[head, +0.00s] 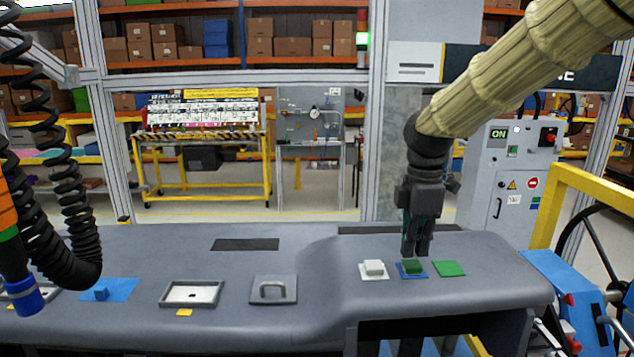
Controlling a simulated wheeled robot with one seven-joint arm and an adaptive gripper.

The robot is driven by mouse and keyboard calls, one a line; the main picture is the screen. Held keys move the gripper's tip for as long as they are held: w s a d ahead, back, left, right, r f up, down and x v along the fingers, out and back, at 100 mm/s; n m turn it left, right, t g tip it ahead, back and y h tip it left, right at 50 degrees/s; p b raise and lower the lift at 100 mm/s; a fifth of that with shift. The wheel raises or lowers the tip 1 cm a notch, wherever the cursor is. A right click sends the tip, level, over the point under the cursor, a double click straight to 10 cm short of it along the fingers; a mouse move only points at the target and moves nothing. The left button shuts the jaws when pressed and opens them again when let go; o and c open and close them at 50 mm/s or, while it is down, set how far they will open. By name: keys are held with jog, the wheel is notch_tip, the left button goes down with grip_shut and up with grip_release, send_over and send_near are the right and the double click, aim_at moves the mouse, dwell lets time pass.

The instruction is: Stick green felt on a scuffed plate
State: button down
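My gripper (416,252) points straight down over the right part of the grey dashboard. Its fingertips are just above or at a small green block (412,266) on a blue square (405,277). I cannot tell whether the fingers touch the block or how far apart they are. A flat green square (449,268), perhaps felt, lies to the right. A white block (373,267) on a white square (370,277) is to the left. Which plate is scuffed does not show.
The grey dashboard (235,265) also bears a handled grey plate (273,289), a metal-rimmed recess (191,293) and a blue square (121,288) with a small block. A coiled black hose (60,235) hangs at left. A yellow frame (590,183) and blue machine (575,285) stand at right.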

aim_at(412, 263)
jog(key=shift+f, duration=1.2)
dwell(1.3)
jog(key=shift+r, duration=0.1)
notch_tip(412, 263, up, 8)
jog(key=p, duration=0.7)
dwell(0.4)
